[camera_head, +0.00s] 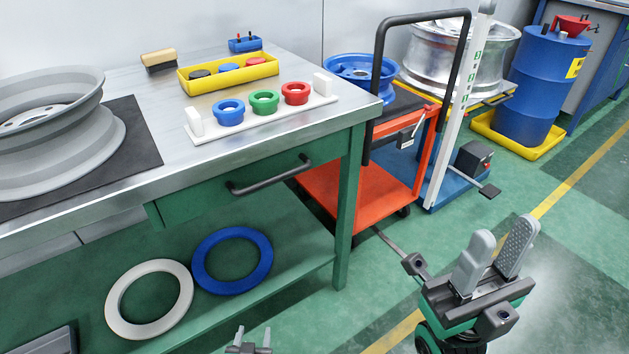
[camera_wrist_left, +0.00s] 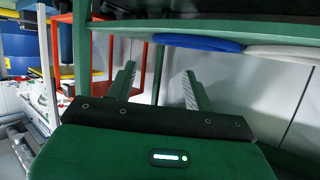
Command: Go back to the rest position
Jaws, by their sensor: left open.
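My left gripper (camera_head: 249,336) shows at the bottom edge of the head view, low in front of the bench's lower shelf. Its two fingers stand apart with nothing between them, as the left wrist view (camera_wrist_left: 158,75) also shows. My right gripper (camera_head: 502,238) is at the lower right of the head view, over the green floor. Its fingers stand apart and hold nothing. A blue ring (camera_head: 229,112), a green ring (camera_head: 264,102) and a red ring (camera_head: 295,93) sit in a row on a white holder (camera_head: 262,121) on the bench.
The steel-topped bench (camera_head: 225,170) carries a grey wheel (camera_head: 60,145), a yellow tray (camera_head: 229,79) and a brush (camera_head: 158,60). A white ring (camera_head: 150,323) and a blue ring (camera_head: 233,287) lie on its lower shelf. A red trolley (camera_head: 365,200) stands right of the bench. Floor (camera_head: 590,250) is free at right.

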